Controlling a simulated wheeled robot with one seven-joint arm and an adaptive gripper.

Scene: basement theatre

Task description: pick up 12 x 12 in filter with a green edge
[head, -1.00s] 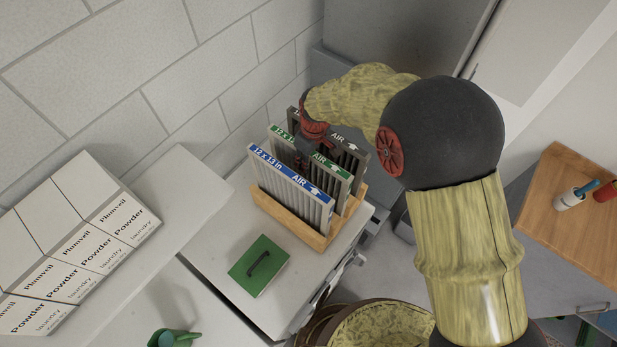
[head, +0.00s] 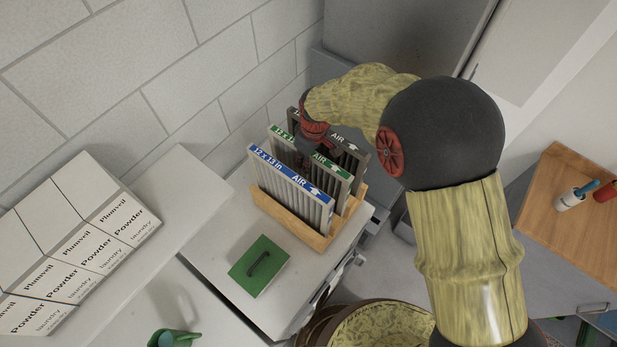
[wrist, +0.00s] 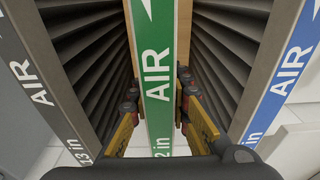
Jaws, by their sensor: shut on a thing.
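The filter with a green edge (head: 331,168) stands in the middle of a wooden rack (head: 318,241), between a blue-edged filter (head: 290,187) and a dark grey-edged filter (head: 349,144). In the wrist view its green edge (wrist: 157,85) runs up the middle, with "AIR" and part of "in" readable. My gripper (wrist: 157,112) has a yellow finger on each side of the green-edged filter and is shut on it. In the head view my gripper (head: 305,155) reaches down from above and hides part of the green label.
The blue-edged filter (wrist: 287,75) and dark-edged filter (wrist: 42,95) stand close on either side. A green lidded thing with a handle (head: 259,265) lies in front of the rack. White powder boxes (head: 88,225) are at left. A block wall is behind.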

